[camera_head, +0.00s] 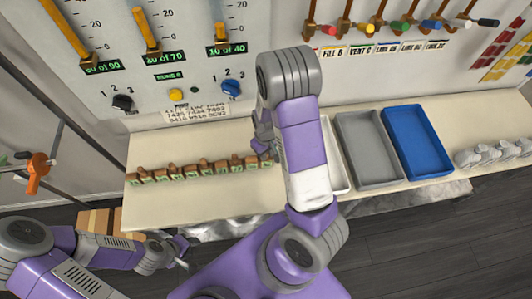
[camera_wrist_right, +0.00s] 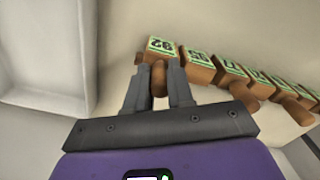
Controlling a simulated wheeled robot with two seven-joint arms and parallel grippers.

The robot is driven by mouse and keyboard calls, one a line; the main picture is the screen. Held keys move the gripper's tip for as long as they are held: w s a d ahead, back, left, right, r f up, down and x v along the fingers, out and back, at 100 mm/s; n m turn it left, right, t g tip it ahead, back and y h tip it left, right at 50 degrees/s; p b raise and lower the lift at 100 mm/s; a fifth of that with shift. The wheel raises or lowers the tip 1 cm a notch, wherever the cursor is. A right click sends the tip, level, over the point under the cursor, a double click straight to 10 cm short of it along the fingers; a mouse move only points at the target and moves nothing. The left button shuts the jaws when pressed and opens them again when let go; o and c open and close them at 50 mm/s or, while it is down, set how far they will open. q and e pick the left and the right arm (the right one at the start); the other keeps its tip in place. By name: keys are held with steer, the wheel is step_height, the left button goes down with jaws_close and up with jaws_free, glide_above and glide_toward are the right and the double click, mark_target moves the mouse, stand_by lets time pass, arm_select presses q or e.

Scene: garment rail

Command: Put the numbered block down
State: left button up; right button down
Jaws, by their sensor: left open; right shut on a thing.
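My right gripper (camera_head: 262,146) reaches down to the right end of a row of numbered blocks (camera_head: 190,173) on the pale table. In the right wrist view, my right gripper (camera_wrist_right: 158,78) is shut on the brown knob of the end numbered block (camera_wrist_right: 163,46), which has a green-edged number label. This block lines up with its neighbours, close beside the nearest one. I cannot tell whether its underside touches the table. My left gripper (camera_head: 178,252) is open and empty at the lower left, in front of the table edge.
A white tray (camera_head: 343,186), a grey tray (camera_head: 369,183) and a blue tray (camera_head: 447,166) stand to the right of my right arm. Several grey pieces (camera_head: 495,153) lie at the far right. The panel (camera_head: 180,105) with dials and sliders rises behind the table.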

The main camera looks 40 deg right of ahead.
steer(key=shift+f, duration=0.2)
steer(key=c, duration=1)
jaws_free()
steer(key=shift+r, duration=0.3)
step_height(320, 180, up, 12)
steer(key=p, duration=0.3)
steer(key=shift+f, duration=0.1)
steer(key=shift+s, duration=0.1)
